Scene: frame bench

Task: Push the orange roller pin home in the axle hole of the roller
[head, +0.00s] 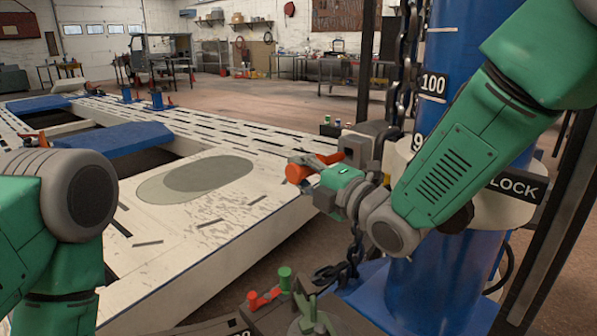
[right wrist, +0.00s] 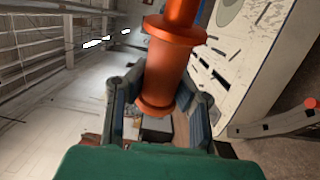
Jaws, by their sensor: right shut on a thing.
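My right gripper (head: 317,184) is in front of the blue column, its fingers pointing left. In the right wrist view its two grey fingers are closed around the orange roller pin (right wrist: 165,72). The pin is a smooth cylinder with a wider collar toward its top and a rim at its lower end. Its orange end (head: 297,172) shows past the fingers in the head view, above the white bed and clear of it. I cannot make out the roller or its axle hole in either view. My left arm enters at the left; its gripper is out of view.
A blue column (head: 436,120) with a white collar and a hanging chain (head: 402,85) stands close behind my right arm. A long white slotted bed (head: 215,185) fills the left and middle. Small red and green parts (head: 264,298) stand at the bottom.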

